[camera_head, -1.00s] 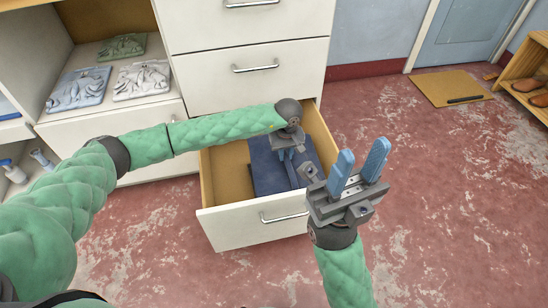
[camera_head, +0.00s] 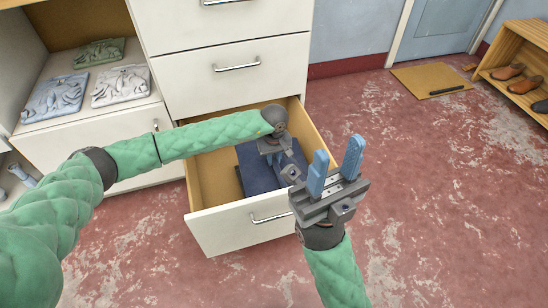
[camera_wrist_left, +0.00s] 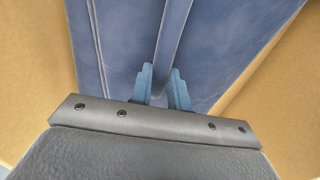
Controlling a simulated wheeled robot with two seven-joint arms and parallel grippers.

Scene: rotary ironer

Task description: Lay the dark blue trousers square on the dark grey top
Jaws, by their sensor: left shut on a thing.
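The dark blue trousers (camera_head: 257,177) lie folded inside the open drawer (camera_head: 208,193). My left gripper (camera_head: 280,158) reaches down into the drawer and is shut on the trousers. In the left wrist view, its light blue fingers (camera_wrist_left: 165,88) pinch a raised fold of the trousers (camera_wrist_left: 115,45). My right gripper (camera_head: 335,165) is open and empty, pointing up in front of the drawer's right side. The arm and left gripper hide part of the trousers. I see no dark grey top in these views.
The white drawer front has a metal handle (camera_head: 270,217). Folded cloths (camera_head: 120,85) lie on a shelf at the left. A tan mat (camera_head: 432,80) and a wooden shoe rack (camera_head: 515,60) are at the upper right.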

